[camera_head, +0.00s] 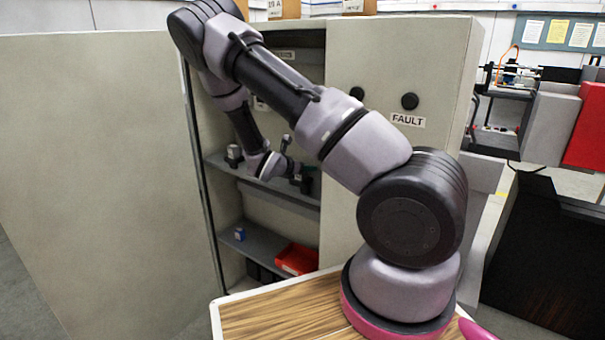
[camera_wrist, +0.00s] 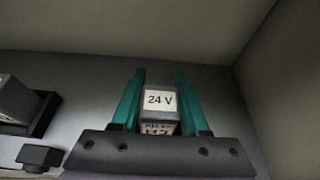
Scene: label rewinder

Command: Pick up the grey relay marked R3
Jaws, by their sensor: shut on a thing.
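A grey relay (camera_wrist: 159,117) with a white "24 V" label sits between the two teal fingers of my gripper (camera_wrist: 160,76) in the wrist view. A second line of lettering below the label is too blurred to read, so I cannot tell whether it is R3. My gripper is shut on this relay. In the head view my gripper (camera_head: 304,178) is inside the open cabinet at the upper shelf, partly behind my wrist, and the held relay cannot be made out there. I cannot tell whether the relay is touching the shelf.
Another grey block in a black base (camera_wrist: 40,115) is at the left in the wrist view. A small grey block (camera_head: 234,155) stands left on the upper shelf (camera_head: 275,186). Below are a blue item (camera_head: 239,234) and red bin (camera_head: 297,259). Cabinet walls are close around my arm.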

